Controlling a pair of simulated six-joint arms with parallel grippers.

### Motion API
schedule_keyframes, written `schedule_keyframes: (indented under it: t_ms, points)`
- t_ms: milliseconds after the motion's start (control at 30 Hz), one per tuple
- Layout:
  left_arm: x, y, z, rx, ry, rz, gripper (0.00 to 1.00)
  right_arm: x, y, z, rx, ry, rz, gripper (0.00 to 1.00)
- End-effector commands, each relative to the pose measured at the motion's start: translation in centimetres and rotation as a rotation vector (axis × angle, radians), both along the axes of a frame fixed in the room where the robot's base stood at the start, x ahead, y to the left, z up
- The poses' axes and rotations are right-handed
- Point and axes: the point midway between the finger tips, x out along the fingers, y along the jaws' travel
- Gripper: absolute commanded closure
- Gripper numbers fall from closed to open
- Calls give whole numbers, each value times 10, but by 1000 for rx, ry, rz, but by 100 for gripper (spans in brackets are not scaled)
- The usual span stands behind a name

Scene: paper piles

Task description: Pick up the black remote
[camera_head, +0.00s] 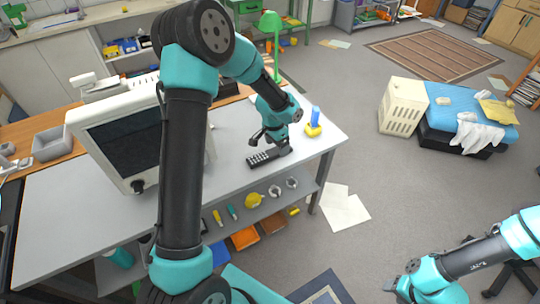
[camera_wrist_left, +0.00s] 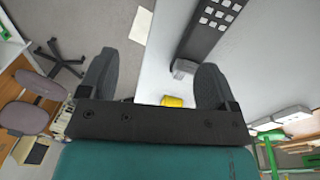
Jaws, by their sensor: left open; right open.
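The black remote (camera_head: 263,158) with pale buttons lies on the grey table near its front right edge. It also shows in the left wrist view (camera_wrist_left: 208,32), at the upper right, running up out of the frame. My left gripper (camera_head: 270,142) is above the table at the remote's far side. In the left wrist view its two dark fingers (camera_wrist_left: 153,78) are spread with nothing held between them. The right finger is close to the remote's near end in that picture; I cannot tell whether they touch. My right gripper (camera_head: 393,288) is low at the bottom right, away from the table.
A white boxy monitor (camera_head: 125,140) stands on the table's left part. A green lamp (camera_head: 273,35) is behind. My left arm covers part of the table. The front right tabletop is clear.

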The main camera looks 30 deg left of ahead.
Motion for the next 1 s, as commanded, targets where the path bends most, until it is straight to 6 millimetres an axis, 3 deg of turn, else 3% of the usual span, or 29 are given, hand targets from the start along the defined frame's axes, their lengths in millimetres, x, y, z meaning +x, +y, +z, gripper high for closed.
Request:
schedule_keyframes:
  t_ms: [33,100,200,300,667,1000]
  points:
    - [12,13,24,37,-10,-23,17,0,0,0,0,0,0,49]
    - [21,28,48,81,-8,-52,17,0,0,0,0,0,0,49]
    - [28,41,70,123,-5,-73,17,0,0,0,0,0,0,49]
    - [30,46,78,139,0,-82,17,0,0,0,0,0,0,49]
    - [29,46,74,139,3,-82,17,0,0,0,0,0,0,49]
    - [28,46,27,138,6,-84,17,0,0,0,0,0,0,49]
